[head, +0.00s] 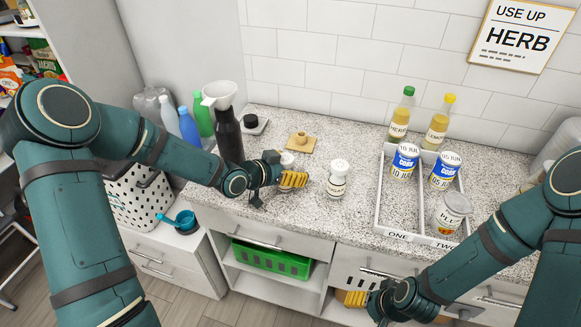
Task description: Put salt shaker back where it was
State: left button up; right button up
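A small shaker with a white cap (287,158) stands on the speckled counter, mostly hidden behind the yellow fingers of my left gripper (291,180). The fingers are at its body; whether they are closed on it cannot be made out. A second white-capped shaker (338,178) with a dark-lettered label stands upright and free to the right. Its label is too small to read surely, so I cannot tell which one is salt. My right gripper (357,298) is low, in front of the drawers below the counter edge, and its opening is unclear.
A white divided tray (400,236) marked ONE and TWO holds blue-labelled cans and a jar at right. Two bottles (399,120) stand behind it. A tan board (301,145) lies behind the shakers. A dark bottle with a white funnel (227,130) stands left.

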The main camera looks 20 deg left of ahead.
pick_arm(q)
jog(key=shift+r, duration=0.15)
jog(key=shift+s+a+r, duration=0.15)
jog(key=shift+s+a, duration=0.05)
jog(key=p+v, duration=0.3)
jog(key=v, duration=0.8)
jog(key=shift+s, duration=0.2)
jog(key=shift+a, duration=0.1)
